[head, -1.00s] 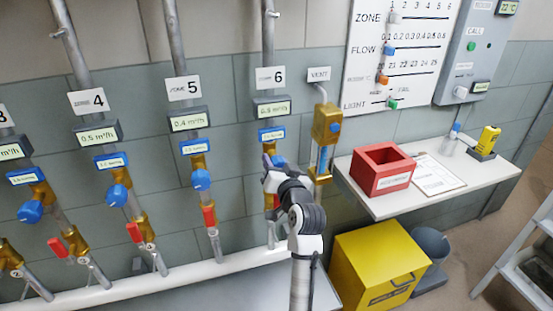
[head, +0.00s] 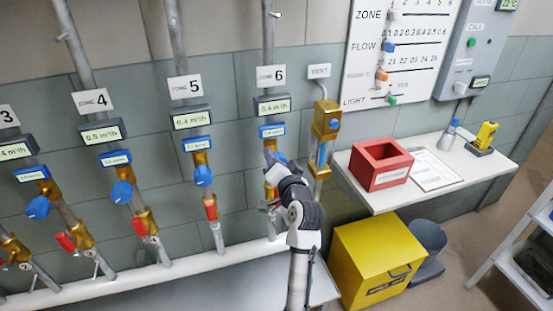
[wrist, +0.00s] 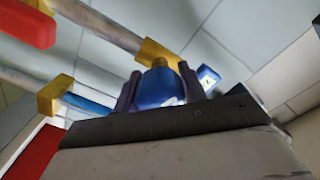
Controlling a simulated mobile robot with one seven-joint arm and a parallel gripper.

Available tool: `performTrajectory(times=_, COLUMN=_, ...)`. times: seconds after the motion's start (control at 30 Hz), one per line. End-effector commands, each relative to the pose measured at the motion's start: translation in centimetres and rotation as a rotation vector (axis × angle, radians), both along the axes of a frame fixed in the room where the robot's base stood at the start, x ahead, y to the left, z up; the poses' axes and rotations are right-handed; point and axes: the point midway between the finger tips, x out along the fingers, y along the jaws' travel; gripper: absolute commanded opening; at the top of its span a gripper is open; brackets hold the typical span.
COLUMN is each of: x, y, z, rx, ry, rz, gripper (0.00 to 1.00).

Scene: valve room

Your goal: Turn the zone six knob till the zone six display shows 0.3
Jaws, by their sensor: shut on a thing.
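The zone six display (head: 272,106) hangs under the "6" plate (head: 270,76) in the head view. Its small digits seem to read 0.4 m³/h. The zone six knob is hidden behind my gripper (head: 271,163) in the head view. In the wrist view the blue knob (wrist: 157,88) sits on its brass valve body (wrist: 157,52). My gripper (wrist: 161,90) has one dark finger on each side of the knob and is shut on it.
The zone five knob (head: 203,176) and zone four knob (head: 121,192) stand to the left. The vent pipe's brass fitting (head: 326,120) is close on the right. A red bin (head: 381,178) stands on the shelf, with a yellow box (head: 378,262) below.

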Motion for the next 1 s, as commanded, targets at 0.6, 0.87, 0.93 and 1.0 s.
performTrajectory(times=0.6, x=-0.2, y=-0.1, z=-0.1, rx=-0.001, ry=0.000, rz=-0.001, gripper=0.63)
performTrajectory(times=0.87, x=-3.8, y=-1.3, z=-0.4, rx=0.000, ry=0.000, rz=-0.003, gripper=0.63)
performTrajectory(times=0.93, x=-5.4, y=-1.8, z=-0.5, rx=-0.001, ry=0.000, rz=-0.004, gripper=0.63)
performTrajectory(times=1.0, x=-6.9, y=-2.4, z=-0.4, rx=0.000, ry=0.000, rz=-0.004, gripper=0.63)
